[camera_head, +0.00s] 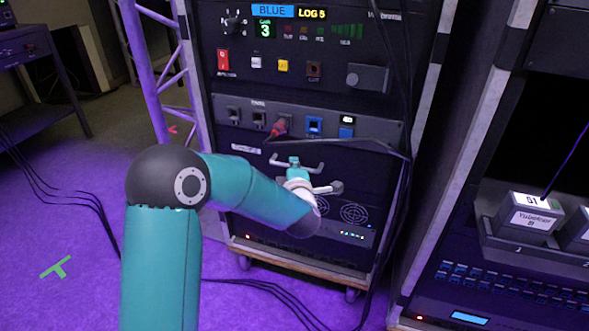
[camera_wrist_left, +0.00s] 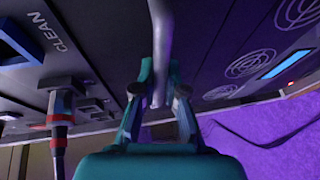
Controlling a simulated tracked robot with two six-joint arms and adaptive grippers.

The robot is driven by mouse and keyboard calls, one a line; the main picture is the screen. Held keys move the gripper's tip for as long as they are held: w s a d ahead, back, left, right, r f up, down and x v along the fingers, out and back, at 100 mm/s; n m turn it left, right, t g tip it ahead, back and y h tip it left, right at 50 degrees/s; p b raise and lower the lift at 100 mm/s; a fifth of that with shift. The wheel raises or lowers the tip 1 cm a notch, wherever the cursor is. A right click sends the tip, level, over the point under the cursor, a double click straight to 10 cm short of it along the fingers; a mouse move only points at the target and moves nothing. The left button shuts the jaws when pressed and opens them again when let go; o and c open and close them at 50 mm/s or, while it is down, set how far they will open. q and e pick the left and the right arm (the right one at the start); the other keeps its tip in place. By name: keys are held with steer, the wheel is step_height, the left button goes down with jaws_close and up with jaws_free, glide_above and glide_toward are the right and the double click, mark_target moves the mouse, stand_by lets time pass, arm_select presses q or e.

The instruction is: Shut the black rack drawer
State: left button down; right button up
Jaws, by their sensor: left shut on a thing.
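The black rack drawer (camera_head: 243,166) is in the middle of the rack, below the connector panel, with a pale label at its upper left. Its grey bar handle (camera_head: 322,189) runs across its front. My left gripper (camera_head: 294,163) is at the handle, partly hidden behind its own wrist. In the left wrist view the grey handle bar (camera_wrist_left: 162,38) runs between the fingers of my left gripper (camera_wrist_left: 157,92), which is shut on it. I cannot tell how far the drawer stands out from the rack. My right gripper is not in view.
A connector panel (camera_head: 380,130) with a red-collared plug (camera_head: 277,129) and a hanging cable is just above. A purple truss (camera_head: 145,60) stands left. A second rack (camera_head: 470,258) stands right. Cables lie on the floor.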

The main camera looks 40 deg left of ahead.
arm_select(q)
steer(key=shift+w, duration=0.1)
steer(key=c, duration=1.2)
jaws_free()
steer(key=shift+w+f, duration=0.1)
steer(key=shift+f, duration=0.1)
steer(key=shift+r, duration=0.1)
steer(key=v, duration=1.2)
steer(key=shift+a, duration=0.15)
